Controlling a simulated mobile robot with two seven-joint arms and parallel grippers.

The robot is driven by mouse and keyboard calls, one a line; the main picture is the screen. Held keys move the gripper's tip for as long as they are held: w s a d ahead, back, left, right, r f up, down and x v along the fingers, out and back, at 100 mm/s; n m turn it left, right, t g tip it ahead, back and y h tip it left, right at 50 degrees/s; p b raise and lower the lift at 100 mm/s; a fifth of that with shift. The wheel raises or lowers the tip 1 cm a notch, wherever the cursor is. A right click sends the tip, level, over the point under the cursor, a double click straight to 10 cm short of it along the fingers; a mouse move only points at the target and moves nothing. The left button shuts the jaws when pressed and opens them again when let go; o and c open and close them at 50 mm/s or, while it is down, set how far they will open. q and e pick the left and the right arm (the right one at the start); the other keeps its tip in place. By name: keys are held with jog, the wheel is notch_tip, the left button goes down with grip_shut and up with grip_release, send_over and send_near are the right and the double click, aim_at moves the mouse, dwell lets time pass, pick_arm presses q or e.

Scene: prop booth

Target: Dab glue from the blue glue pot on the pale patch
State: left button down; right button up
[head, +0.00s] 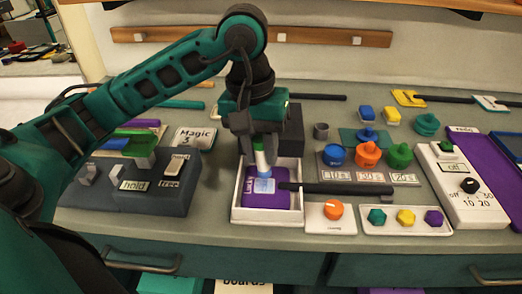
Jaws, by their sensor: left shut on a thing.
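My left gripper (258,143) points down over the white tray (238,205) and is shut on a slim applicator (263,160) with white and green parts and a blue lower end. The applicator stands nearly upright. Its lower end is just above or on the pale patch (265,186); I cannot tell if they touch. The pale patch is on a purple piece (252,201) lying in the tray. The blue glue pot (337,155) stands to the right, beside an orange pot (368,156) and a green pot (399,156). My right gripper is out of view.
A black bar (345,188) reaches from the tray to the right. A grey hold/free fixture (140,190) stands left. A white timer box (460,185) with a black knob is at right. Coloured knobs (405,217) sit on a front plate.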

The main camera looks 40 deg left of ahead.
aim_at(261, 138)
pick_arm(q)
jog(key=shift+r+p, duration=1)
jog(key=shift+r, duration=1)
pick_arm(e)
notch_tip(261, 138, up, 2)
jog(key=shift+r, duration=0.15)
pick_arm(q)
jog(key=shift+f, duration=0.1)
jog(key=shift+f+b, duration=0.45)
jog(key=shift+f, duration=0.1)
jog(key=f+b, duration=0.1)
jog(key=f, duration=0.1)
jog(key=shift+w+d+f+y+b, duration=0.1)
jog(key=shift+d+f+y+b, duration=0.1)
jog(key=shift+f+y+b, duration=0.15)
jog(key=shift+f+g+b, duration=0.4)
jog(key=shift+f+b, duration=0.1)
jog(key=shift+f, duration=0.1)
jog(key=shift+w+d+f+y, duration=0.1)
jog(key=shift+f+y, duration=0.15)
jog(key=shift+f, duration=0.1)
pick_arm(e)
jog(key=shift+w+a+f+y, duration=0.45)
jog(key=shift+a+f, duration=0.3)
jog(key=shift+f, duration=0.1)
